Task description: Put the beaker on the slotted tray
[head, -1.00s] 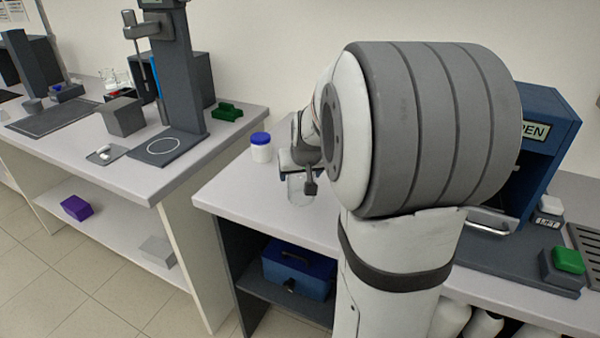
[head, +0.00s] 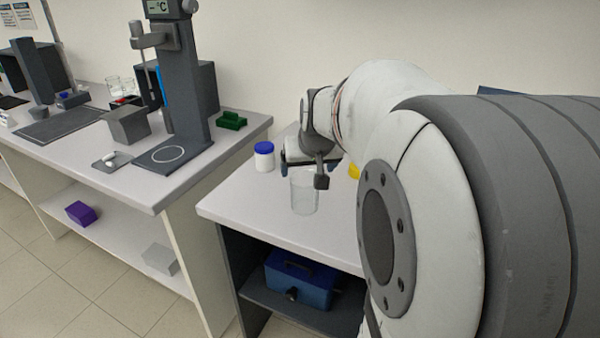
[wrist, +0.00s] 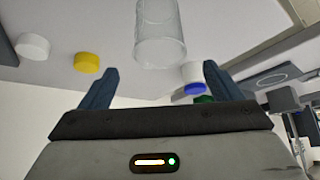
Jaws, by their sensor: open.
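The clear glass beaker (head: 304,192) stands upright on the pale bench, near its front edge. It also shows in the wrist view (wrist: 160,38), at top centre and upside down in that picture. My gripper (wrist: 157,84) is open, with its two blue fingers spread and nothing between the tips. The beaker lies just beyond the fingertips, lined up with the gap. In the head view my wrist is right behind and above the beaker, and the fingers are partly hidden. No slotted tray is visible now; my arm covers the right side.
A white jar with a blue lid (head: 264,156) stands left of the beaker. A yellow cap (wrist: 87,62) and a white cap (wrist: 33,46) lie on the other side. A blue toolbox (head: 300,278) sits on the shelf below. A gap separates the left bench (head: 75,150).

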